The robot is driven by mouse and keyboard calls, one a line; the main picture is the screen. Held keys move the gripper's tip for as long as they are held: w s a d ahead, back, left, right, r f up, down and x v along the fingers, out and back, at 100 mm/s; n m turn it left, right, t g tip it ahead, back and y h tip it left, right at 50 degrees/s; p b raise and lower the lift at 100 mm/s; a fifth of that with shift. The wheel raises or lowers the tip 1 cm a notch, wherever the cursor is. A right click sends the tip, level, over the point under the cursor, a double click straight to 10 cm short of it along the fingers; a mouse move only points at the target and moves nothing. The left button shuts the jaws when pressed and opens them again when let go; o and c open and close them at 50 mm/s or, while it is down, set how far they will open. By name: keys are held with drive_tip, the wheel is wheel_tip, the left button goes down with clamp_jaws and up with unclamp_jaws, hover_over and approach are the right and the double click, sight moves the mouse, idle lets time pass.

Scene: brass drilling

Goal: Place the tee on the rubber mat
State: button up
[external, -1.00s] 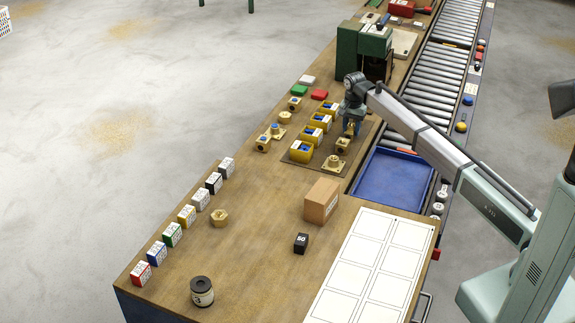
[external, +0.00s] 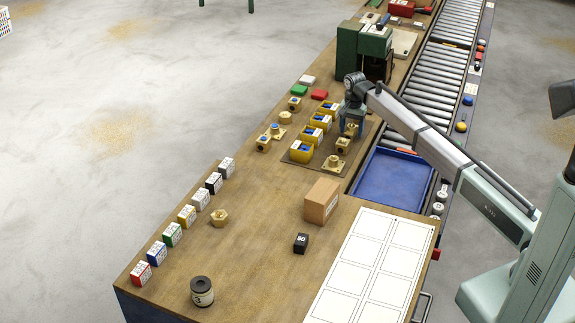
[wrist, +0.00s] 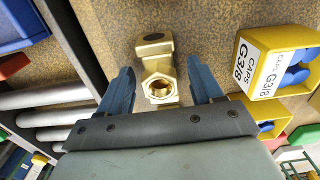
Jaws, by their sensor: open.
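The brass tee (external: 352,129) stands on the brown mat (external: 318,161), near the mat's right side. My gripper (external: 351,131) is low over the tee, with its fingers apart on either side of it. In the wrist view the tee (wrist: 157,72) sits between the two blue-grey fingertips (wrist: 162,82), with a gap on each side. One threaded opening of the tee faces the camera. My gripper partly hides the tee in the external view.
Yellow bins (external: 301,151) with blue caps stand in a row on the mat's left. A brass fitting (external: 343,146) and a flanged brass fitting (external: 334,164) stand nearer the front. A blue tray (external: 392,182) lies right, and a green machine (external: 364,50) stands behind.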

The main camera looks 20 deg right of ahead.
sight(352, 126)
wheel_tip(352, 126, up, 12)
idle(0.5)
